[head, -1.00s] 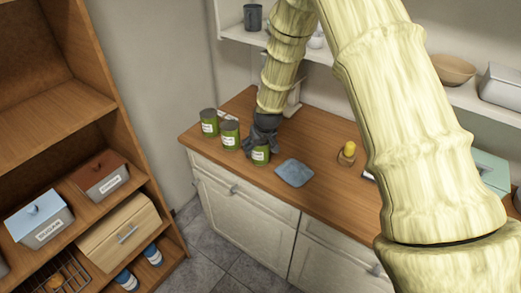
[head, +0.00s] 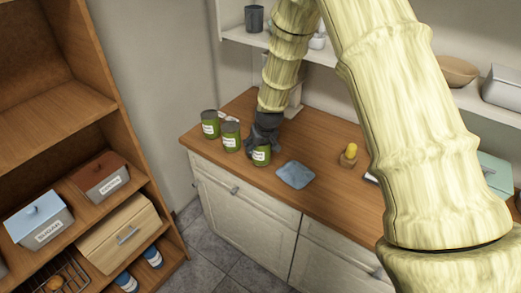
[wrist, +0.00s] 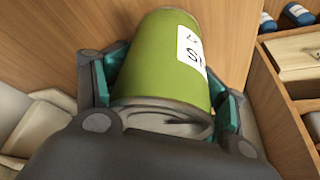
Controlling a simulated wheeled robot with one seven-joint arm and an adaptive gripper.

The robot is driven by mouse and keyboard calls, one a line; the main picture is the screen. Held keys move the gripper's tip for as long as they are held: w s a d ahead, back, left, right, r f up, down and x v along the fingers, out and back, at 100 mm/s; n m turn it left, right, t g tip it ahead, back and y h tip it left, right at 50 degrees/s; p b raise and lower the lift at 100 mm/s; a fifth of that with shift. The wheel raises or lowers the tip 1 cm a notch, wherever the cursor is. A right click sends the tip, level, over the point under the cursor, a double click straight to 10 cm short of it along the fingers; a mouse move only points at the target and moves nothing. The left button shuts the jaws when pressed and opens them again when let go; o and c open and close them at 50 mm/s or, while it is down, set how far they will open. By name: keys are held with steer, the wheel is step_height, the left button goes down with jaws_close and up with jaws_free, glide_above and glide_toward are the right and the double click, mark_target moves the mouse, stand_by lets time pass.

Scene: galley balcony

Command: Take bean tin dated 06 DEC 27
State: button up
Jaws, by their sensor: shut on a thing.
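Three green tins with white labels stand along the left part of the wooden counter. My gripper (head: 264,128) is shut on the rightmost tin (head: 261,156), nearest the blue cloth. In the wrist view this held tin (wrist: 165,60) lies between the two fingers, its grey end toward my palm. Part of its white label shows at the right, with only a few characters visible and no readable date. The middle tin (head: 231,137) stands close beside my gripper. The left tin (head: 210,124) is farther left. Their labels are too small to read.
A folded blue cloth (head: 295,174) lies right of the held tin. A yellow-capped bottle (head: 349,154) stands farther right on the counter (head: 325,165). A white shelf is behind, and a wooden shelf unit (head: 65,115) with boxes stands at the left.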

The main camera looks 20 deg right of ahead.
steer(key=shift+r, duration=0.4)
steer(key=shift+r+b, duration=0.7)
steer(key=shift+r, duration=0.25)
steer(key=s+b, duration=0.1)
steer(key=s, duration=0.4)
steer(key=s+a+r+b, duration=0.1)
steer(key=s+b, duration=0.1)
steer(key=s, duration=0.3)
steer(key=s+a+b, duration=0.1)
steer(key=s+b, duration=0.1)
steer(key=s, duration=0.4)
steer(key=shift+r, duration=0.35)
steer(key=shift+c, duration=0.2)
